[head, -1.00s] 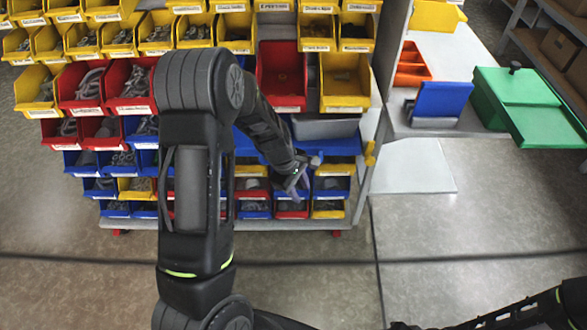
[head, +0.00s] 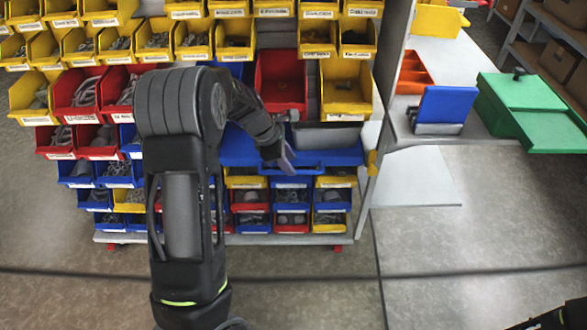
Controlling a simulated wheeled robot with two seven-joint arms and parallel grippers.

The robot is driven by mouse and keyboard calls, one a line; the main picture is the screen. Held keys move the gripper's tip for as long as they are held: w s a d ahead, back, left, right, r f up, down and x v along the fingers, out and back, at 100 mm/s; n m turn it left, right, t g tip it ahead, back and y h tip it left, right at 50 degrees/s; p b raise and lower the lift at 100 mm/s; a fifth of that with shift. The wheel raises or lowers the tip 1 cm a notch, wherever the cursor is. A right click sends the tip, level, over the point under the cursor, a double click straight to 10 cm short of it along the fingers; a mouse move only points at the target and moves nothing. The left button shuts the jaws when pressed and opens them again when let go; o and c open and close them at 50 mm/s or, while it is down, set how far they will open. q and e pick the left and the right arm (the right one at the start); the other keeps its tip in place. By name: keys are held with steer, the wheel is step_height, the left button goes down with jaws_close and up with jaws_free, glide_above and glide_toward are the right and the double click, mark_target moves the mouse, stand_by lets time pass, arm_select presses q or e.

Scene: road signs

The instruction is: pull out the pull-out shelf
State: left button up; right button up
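The pull-out shelf looks to be the wide blue shelf (head: 343,158) in the lower middle of the bin rack. A grey box (head: 325,137) is at its right part. My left arm reaches across the rack from the left and hides part of the shelf. My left gripper (head: 284,163) is at the shelf's front, near its middle. Its fingers are small and dark, and I cannot tell whether they touch the shelf or are closed on it. Only a dark piece of my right arm shows at the bottom right corner; its gripper is out of view.
Rows of yellow, red and blue bins fill the rack above and below the shelf, with a large red bin (head: 281,82) just above. A grey side table at right holds a blue holder (head: 445,108) and a green box (head: 525,95). The floor in front is clear.

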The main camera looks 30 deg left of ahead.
arm_select(q)
steer(key=shift+x, duration=1.75)
steer(key=shift+c, duration=0.3)
jaws_close()
